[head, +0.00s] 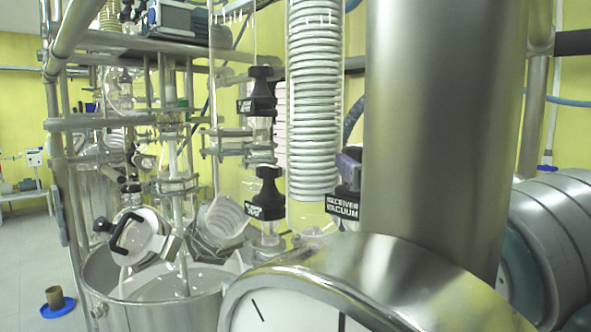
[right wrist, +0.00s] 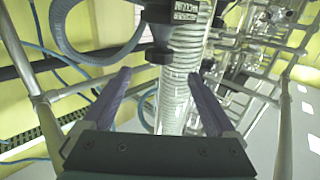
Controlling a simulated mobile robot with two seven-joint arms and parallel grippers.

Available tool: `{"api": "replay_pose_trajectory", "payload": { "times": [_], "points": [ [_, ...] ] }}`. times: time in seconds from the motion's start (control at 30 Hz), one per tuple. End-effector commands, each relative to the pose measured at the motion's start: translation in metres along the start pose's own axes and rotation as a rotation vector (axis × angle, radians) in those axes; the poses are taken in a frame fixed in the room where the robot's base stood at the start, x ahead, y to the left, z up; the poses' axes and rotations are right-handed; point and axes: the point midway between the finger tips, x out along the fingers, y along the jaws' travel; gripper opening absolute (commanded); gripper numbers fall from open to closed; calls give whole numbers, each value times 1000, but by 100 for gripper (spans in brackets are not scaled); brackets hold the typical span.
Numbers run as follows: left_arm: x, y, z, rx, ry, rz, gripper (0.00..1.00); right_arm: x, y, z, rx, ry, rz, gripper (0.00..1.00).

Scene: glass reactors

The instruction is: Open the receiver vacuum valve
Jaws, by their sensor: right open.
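The receiver vacuum valve is a black fitting with a white-lettered "RECEIVER VACUUM" label (head: 342,207), just left of the large steel column in the head view. A dark grey-purple block (head: 348,166) sits right above the label; I cannot tell whether it is the valve's handle or a gripper finger. In the right wrist view, a black valve body (right wrist: 160,53) with a label above it lies ahead of my right gripper (right wrist: 160,73). The gripper's two purple fingers are apart, one to each side, with nothing held. My left gripper is not in view.
A coiled glass condenser (head: 314,100) stands left of the steel column (head: 440,130), which hides much of the right side. Other black valves (head: 268,192) are on glass tubes to the left. A round gauge (head: 290,310) fills the lower front.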

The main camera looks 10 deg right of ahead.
Motion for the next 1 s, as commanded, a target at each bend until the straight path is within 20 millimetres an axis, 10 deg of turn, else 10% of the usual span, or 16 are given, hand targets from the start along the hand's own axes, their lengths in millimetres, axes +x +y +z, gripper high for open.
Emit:
{"api": "replay_pose_trajectory", "payload": {
  "times": [0.6, 1.0],
  "points": [
    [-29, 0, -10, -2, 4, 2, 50, 80, 1, -2, -1, -1, 1, 92],
    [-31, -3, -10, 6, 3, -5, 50, 97, 1, -1, -1, -1, 1, 92]
  ]
}}
